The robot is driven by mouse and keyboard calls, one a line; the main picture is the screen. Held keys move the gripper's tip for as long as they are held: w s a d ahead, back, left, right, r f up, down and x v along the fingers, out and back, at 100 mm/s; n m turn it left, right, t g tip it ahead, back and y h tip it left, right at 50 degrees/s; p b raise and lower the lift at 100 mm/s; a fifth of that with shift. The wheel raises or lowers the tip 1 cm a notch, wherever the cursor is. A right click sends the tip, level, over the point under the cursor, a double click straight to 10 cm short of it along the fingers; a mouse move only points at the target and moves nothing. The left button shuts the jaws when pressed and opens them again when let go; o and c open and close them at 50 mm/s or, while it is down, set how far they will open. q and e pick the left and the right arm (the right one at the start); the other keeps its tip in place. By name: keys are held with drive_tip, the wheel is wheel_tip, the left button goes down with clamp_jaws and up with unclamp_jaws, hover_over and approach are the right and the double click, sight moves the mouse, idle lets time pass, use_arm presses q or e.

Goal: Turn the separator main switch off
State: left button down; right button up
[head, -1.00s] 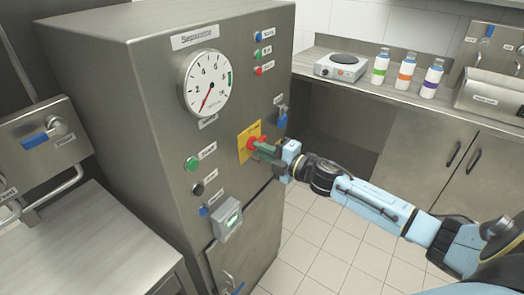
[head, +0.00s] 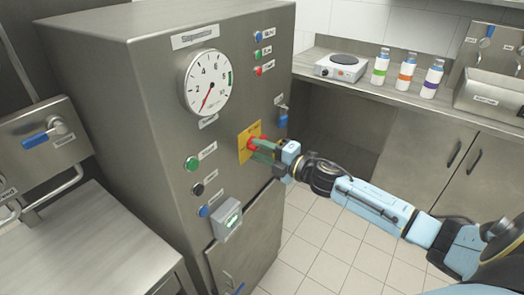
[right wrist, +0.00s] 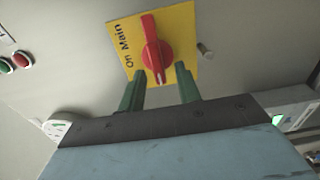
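The separator (head: 150,110) is a tall grey steel cabinet with a round gauge (head: 207,82) on its front. Its main switch is a red rotary knob on a yellow plate (head: 243,145), partly hidden by my right gripper in the head view. In the right wrist view the red knob (right wrist: 156,50) shows clearly, with "On Main" lettering on the left of the plate. My right gripper (right wrist: 159,85) is open. Its green fingers are apart, with the tips on either side of the knob's lower end; I cannot tell whether they touch it. My left gripper is not in view.
Green, black and blue buttons (head: 198,188) and a small grey box (head: 227,219) sit below left of the switch. A counter with a hotplate (head: 341,67) and bottles stands behind.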

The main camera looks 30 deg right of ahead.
drive_tip(key=shift+s, duration=0.15)
drive_tip(key=v, duration=1.3)
idle(0.5)
drive_tip(key=s+d+f+m+g+h, duration=0.1)
drive_tip(key=d+f+m+h, duration=0.25)
drive_tip(key=f, duration=0.45)
drive_tip(key=s+d+f+m+h, duration=0.2)
drive_tip(key=f+m, duration=0.2)
drive_tip(key=f, duration=0.3)
drive_tip(key=s+a+f+m+g+h, duration=0.1)
drive_tip(key=s+f+m+g+h, duration=0.4)
drive_tip(key=f, duration=1.2)
drive_tip(key=s+a+f+m+g+y, duration=0.1)
drive_tip(key=s+a+f+m+g, duration=0.1)
drive_tip(key=s+a+f, duration=0.4)
drive_tip(key=s+a+f+m+g+y, duration=0.1)
drive_tip(key=s+a+f+m+g, duration=0.2)
drive_tip(key=s, duration=1.1)
drive_tip(key=s+a+f+m+g+y, duration=0.1)
drive_tip(key=s+a+f+g, duration=0.3)
drive_tip(key=s+a+f, duration=0.5)
wheel_tip(320, 180, down, 2)
drive_tip(key=shift+s+f+m+g, duration=0.1)
drive_tip(key=shift+s+m+g, duration=0.2)
drive_tip(key=shift+s+m, duration=0.6)
drive_tip(key=shift+a+y, duration=0.1)
drive_tip(key=shift+y, duration=0.15)
